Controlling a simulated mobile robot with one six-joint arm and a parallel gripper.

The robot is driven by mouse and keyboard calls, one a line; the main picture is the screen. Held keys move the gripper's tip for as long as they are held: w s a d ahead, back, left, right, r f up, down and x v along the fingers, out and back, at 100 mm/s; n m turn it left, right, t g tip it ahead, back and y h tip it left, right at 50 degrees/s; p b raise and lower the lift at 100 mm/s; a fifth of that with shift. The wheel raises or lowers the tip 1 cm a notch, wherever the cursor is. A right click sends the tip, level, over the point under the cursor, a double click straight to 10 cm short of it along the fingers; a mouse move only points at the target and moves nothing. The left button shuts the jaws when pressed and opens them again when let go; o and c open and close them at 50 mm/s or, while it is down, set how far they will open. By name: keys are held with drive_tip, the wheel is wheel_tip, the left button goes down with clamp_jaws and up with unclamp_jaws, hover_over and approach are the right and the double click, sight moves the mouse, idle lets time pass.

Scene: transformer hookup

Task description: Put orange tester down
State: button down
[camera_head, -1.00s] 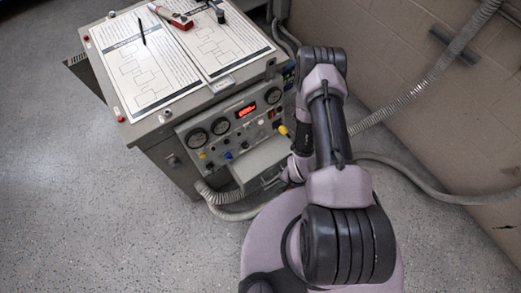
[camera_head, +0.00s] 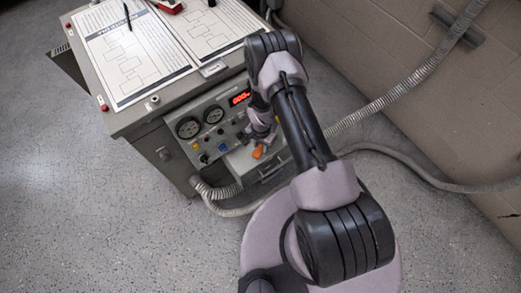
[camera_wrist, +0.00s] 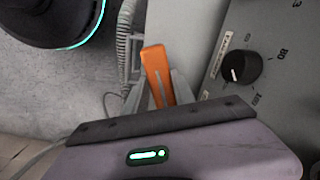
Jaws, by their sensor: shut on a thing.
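The orange tester (camera_head: 257,152) is in my gripper (camera_head: 262,140), just in front of the control panel and over the pale ledge (camera_head: 270,172) below it. In the wrist view the tester (camera_wrist: 155,70) stands up between the grey fingers of my gripper (camera_wrist: 158,88), which are shut on it. Its lower part is hidden by the fingers and the wrist housing. I cannot tell whether the tester touches the ledge.
The control panel (camera_head: 205,145) has gauges, a red display (camera_head: 240,98) and knobs; a black knob (camera_wrist: 240,67) is close by on the right in the wrist view. Diagram sheets (camera_head: 130,55) lie on the cabinet top. A ribbed hose (camera_head: 215,190) hangs below the panel.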

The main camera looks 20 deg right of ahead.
wheel_tip(320, 180, down, 4)
drive_tip(key=shift+w+a+f+b, duration=0.1)
drive_tip(key=shift+w+b, duration=0.05)
drive_tip(key=shift+b, duration=0.9)
drive_tip(key=shift+r, duration=0.35)
drive_tip(key=shift+f, duration=0.25)
drive_tip(key=c, duration=1.1)
unclamp_jaws()
drive_tip(key=shift+r, duration=0.1)
drive_tip(key=shift+o, duration=0.2)
